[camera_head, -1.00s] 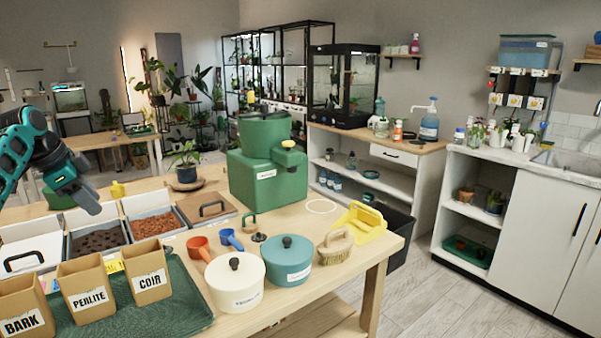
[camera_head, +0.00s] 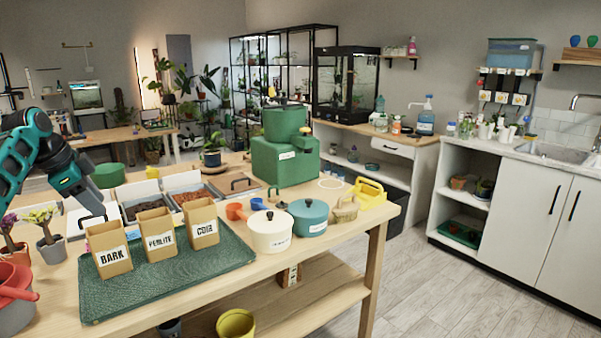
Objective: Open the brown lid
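The brown lid (camera_head: 235,186) lies flat on the last bin at the right end of the row, with a dark loop handle (camera_head: 240,183) on top. It looks closed. My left gripper (camera_head: 94,203) hangs at the left of the camera_head view, above the white lid (camera_head: 75,222) at the row's left end. It is well to the left of the brown lid and not touching it. Its fingers are seen from the side, so the gap between them cannot be made out. My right gripper is out of view.
An open bin of dark material (camera_head: 150,203) and one of reddish material (camera_head: 190,194) stand left of the brown lid. A green machine (camera_head: 285,163) stands just behind it. In front are a cream pot (camera_head: 271,238), a teal pot (camera_head: 308,221) and a green tray (camera_head: 200,268) with cardboard boxes.

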